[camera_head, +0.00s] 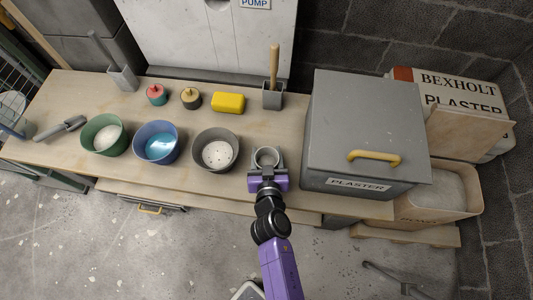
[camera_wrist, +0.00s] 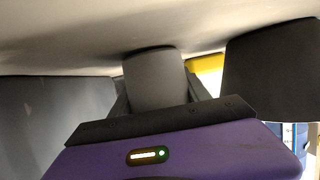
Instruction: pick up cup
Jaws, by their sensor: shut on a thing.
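A small grey cup (camera_head: 266,157) is at the front of the bench, between the grey bowl and the plaster box in the head view. My gripper (camera_head: 267,172) reaches in from the front and is shut on the cup, one finger on each side. In the wrist view the cup (camera_wrist: 153,78) stands between the two fingers of my gripper (camera_wrist: 157,98). I cannot tell whether the cup's base touches the bench.
A grey bowl (camera_head: 232,149), blue bowl (camera_head: 171,127) and green bowl (camera_head: 119,134) stand left. Behind are a yellow block (camera_head: 229,101) and a grey holder (camera_head: 273,102) with a wooden handle. The large grey plaster box (camera_head: 362,115) stands close on the right.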

